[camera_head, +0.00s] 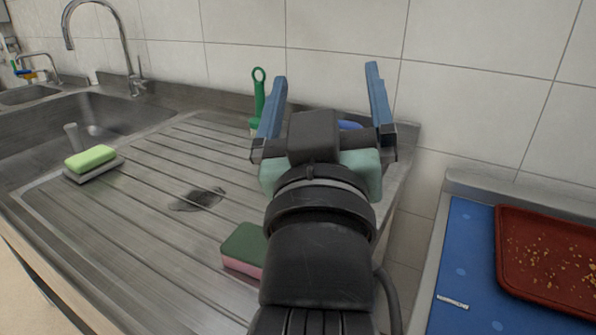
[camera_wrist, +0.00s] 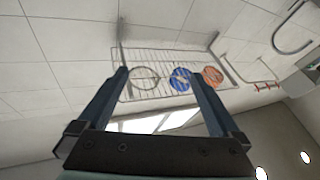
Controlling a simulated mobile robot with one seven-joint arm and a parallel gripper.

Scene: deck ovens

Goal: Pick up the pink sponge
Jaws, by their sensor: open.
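The pink sponge (camera_head: 241,265) lies on the ridged metal drainboard (camera_head: 150,235), with a dark green top layer and a pink lower layer. Its right end is hidden behind my arm in the head view. My gripper (camera_head: 327,75) is open and empty, raised above the board and beyond the sponge, with its fingers pointing up and away toward the tiled wall. In the wrist view the two blue fingers of my gripper (camera_wrist: 160,73) stand apart with nothing between them. The sponge is not in the wrist view.
A light green sponge (camera_head: 90,157) sits on a grey holder (camera_head: 94,173) by the sink (camera_head: 30,135). A green-handled brush (camera_head: 259,90) and a partly hidden blue item stand behind my gripper. A red tray (camera_head: 550,250) rests at right. A wire wall rack (camera_wrist: 150,50) shows in the wrist view.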

